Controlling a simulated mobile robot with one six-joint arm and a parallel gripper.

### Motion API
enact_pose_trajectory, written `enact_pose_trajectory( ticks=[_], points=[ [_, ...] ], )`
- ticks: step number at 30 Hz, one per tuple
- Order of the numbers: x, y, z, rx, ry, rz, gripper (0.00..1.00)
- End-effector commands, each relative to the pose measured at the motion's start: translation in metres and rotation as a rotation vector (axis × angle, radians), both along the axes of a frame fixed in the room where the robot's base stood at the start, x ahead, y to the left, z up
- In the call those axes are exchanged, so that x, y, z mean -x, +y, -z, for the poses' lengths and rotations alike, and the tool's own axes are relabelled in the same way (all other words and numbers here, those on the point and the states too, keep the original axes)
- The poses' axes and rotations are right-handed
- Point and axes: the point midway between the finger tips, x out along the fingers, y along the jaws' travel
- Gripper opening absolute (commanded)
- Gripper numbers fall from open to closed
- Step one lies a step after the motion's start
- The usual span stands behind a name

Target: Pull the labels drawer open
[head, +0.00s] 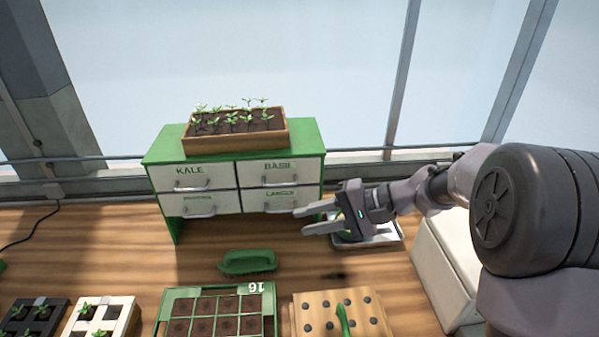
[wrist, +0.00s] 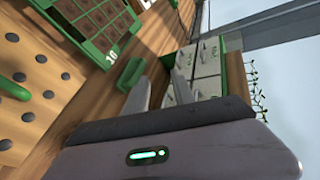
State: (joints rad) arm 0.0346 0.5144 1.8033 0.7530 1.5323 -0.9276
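The labels drawer (head: 281,203) is the lower right white drawer of a green cabinet (head: 313,134). It looks shut, with a metal handle near its lower middle. My gripper (head: 301,221) is in front of the cabinet's lower right corner, to the right of that handle and apart from it. Its two fingers are spread and hold nothing. In the wrist view my gripper (wrist: 160,84) points toward the drawer fronts. The cabinet's white drawers (wrist: 205,56) appear turned on their side there, and my fingers partly cover the nearer ones.
A wooden seedling box (head: 238,145) stands on the cabinet. A green brush-like object (head: 248,262) lies in front. A green seed tray (head: 166,312) and a dibber board (head: 300,318) are nearer. A shallow metal tray (head: 385,239) lies under my gripper; a white box (head: 440,275) stands at right.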

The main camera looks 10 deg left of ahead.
Motion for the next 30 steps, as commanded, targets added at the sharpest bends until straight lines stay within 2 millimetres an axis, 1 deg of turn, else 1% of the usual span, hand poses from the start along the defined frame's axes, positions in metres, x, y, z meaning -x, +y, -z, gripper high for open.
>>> enact_pose_trajectory(
  ticks=[1, 3, 6, 7, 9, 11, 15, 18, 21, 24, 29, 30],
  points=[
    [-0.027, 0.007, 0.023, -0.094, 0.012, 0.015, 0.31],
    [-0.058, 0.013, 0.047, -0.214, -0.004, 0.048, 0.31],
    [-0.085, 0.015, 0.074, -0.324, -0.03, 0.095, 0.31],
    [-0.09, 0.015, 0.078, -0.344, -0.038, 0.106, 0.31],
    [-0.097, 0.017, 0.086, -0.371, -0.048, 0.121, 0.31],
    [-0.099, 0.024, 0.089, -0.377, -0.052, 0.123, 0.31],
    [-0.102, 0.053, 0.092, -0.375, -0.052, 0.12, 0.31],
    [-0.104, 0.072, 0.094, -0.374, -0.052, 0.121, 0.31],
    [-0.106, 0.084, 0.094, -0.374, -0.051, 0.121, 0.31],
    [-0.107, 0.089, 0.094, -0.374, -0.051, 0.123, 0.31],
    [-0.107, 0.089, 0.093, -0.373, -0.05, 0.124, 0.31],
    [-0.107, 0.089, 0.093, -0.373, -0.05, 0.123, 0.29]
  ],
)
